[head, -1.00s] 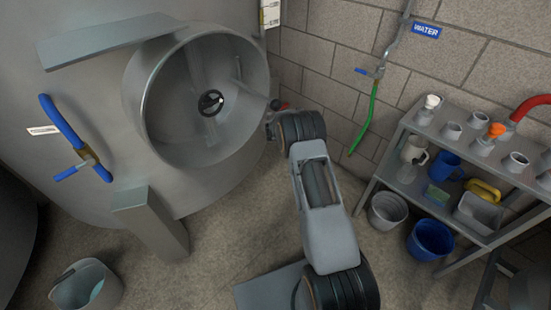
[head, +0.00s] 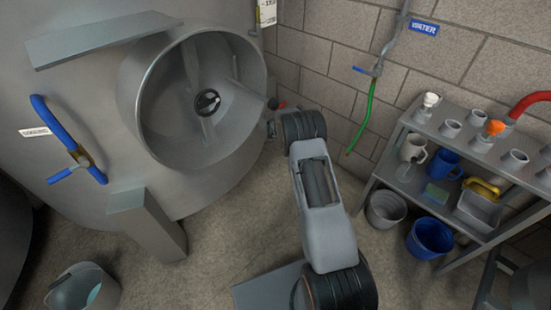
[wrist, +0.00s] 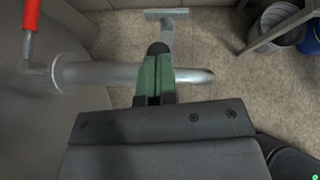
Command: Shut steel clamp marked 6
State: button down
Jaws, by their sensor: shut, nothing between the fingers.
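No mark 6 is readable in either view, and I cannot make out a steel clamp for certain. In the wrist view my gripper (wrist: 155,55) has its dark-tipped green fingers together, with nothing between them. Its fingers overlap a bare steel pipe (wrist: 90,75) that runs out from the tank wall; I cannot tell whether they touch it. A red handle (wrist: 31,15) stands at the pipe's tank end. In the head view my arm reaches toward the tank's right side, and its own links mostly hide the gripper.
A blue-handled valve (head: 75,160) is at left. A grey shelf (head: 465,225) with mugs stands at right. Buckets (head: 432,238) sit below; open floor lies between.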

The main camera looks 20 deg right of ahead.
jog(key=d+r+p+v, duration=0.1)
jog(key=r+p+v, duration=0.1)
jog(key=v, duration=1.1)
jog(key=s+f+m+g, duration=0.3)
jog(key=s+f+m, duration=0.1)
jog(key=s+m, duration=0.15)
jog(key=s+a+r+m+g+y+p, duration=0.2)
jog(key=s+a+r+m+y+p, duration=0.15)
jog(key=s+r+m, duration=0.6)
jog(key=s+a+r+m+t+y+p, duration=0.1)
jog(key=s+a+r+m+y+p, duration=0.1)
jog(key=s+r+p, duration=0.3)
jog(key=s+a+r+m+t+y+p, duration=0.1)
jog(key=s+a+r+m+p, duration=0.3)
jog(key=r, duration=0.9)
jog(key=s+a+r+m+y+p, duration=0.3)
jog(key=s+r+p, duration=0.3)
jog(key=s+r, duration=0.2)
jog(key=shift+s+a+r+m+t, duration=0.3)
jog(key=shift+a+r+t, duration=0.1)
jog(key=shift+a+r, duration=0.25)
jog(key=shift+f, duration=0.1)
